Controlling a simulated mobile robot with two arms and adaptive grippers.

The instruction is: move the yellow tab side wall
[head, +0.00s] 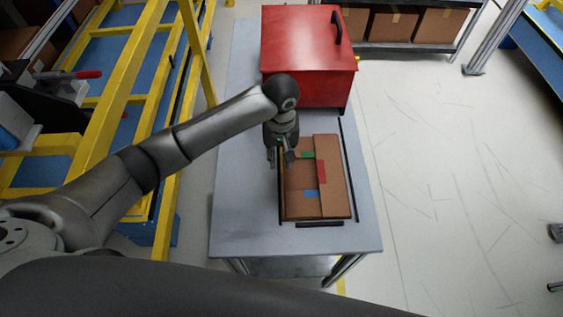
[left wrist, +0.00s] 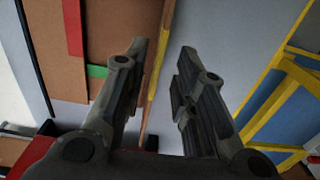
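A brown cardboard box (head: 333,180) with green, red and blue tabs lies on the grey table (head: 240,236). The yellow tab side wall (left wrist: 154,75) shows in the left wrist view as a thin upright edge with a yellow strip, along one long side of the box. My left gripper (head: 281,158) is at the box's left edge in the head view. In the left wrist view the left gripper (left wrist: 168,52) is open, its fingers on either side of that wall with gaps visible. Contact cannot be told. My right gripper is not in view.
A red toolbox (head: 308,60) with a black handle stands on the table behind the box. Black strips (head: 320,224) lie around the box. A yellow frame (head: 150,60) stands left of the table. Bare table lies left and in front of the box.

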